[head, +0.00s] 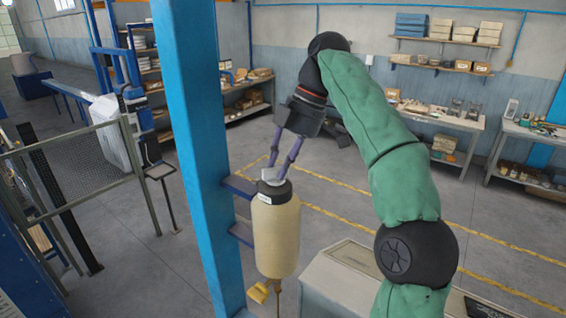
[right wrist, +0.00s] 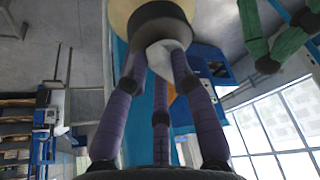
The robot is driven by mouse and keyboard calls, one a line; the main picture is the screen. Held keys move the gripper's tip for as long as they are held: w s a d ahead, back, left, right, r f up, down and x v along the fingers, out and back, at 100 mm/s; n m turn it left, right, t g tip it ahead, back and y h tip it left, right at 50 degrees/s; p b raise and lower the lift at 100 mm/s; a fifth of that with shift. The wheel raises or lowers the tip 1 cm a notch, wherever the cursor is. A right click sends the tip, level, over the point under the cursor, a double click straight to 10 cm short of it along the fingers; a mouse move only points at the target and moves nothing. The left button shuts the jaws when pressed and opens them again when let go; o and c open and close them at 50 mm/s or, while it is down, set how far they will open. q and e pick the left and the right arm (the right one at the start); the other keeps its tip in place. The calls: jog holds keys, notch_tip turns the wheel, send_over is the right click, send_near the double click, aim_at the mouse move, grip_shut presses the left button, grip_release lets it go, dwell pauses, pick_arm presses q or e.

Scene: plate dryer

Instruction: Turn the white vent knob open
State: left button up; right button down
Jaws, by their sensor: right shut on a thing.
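The white vent knob (head: 272,176) sits on top of a cream cylindrical tank (head: 276,235) that is fixed to the blue column. My right gripper (head: 274,174) reaches down from above, and its purple fingers are shut on the knob. In the right wrist view the white knob (right wrist: 164,57) lies between the fingertips (right wrist: 160,62), against the dark collar of the tank. The fingers hide part of the knob, and its turn angle is hard to tell. My left gripper is not in view.
The blue column (head: 200,150) stands just left of the tank, with blue brackets (head: 240,186) joining them. A yellow valve handle (head: 258,292) hangs below the tank. A pale cabinet (head: 345,285) stands low at the right. Shelves and benches line the far wall.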

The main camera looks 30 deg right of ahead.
jog(key=c, duration=1)
grip_release()
jog(key=shift+a+f, duration=0.1)
jog(key=shift+c, duration=0.2)
jog(key=shift+w+a, duration=0.1)
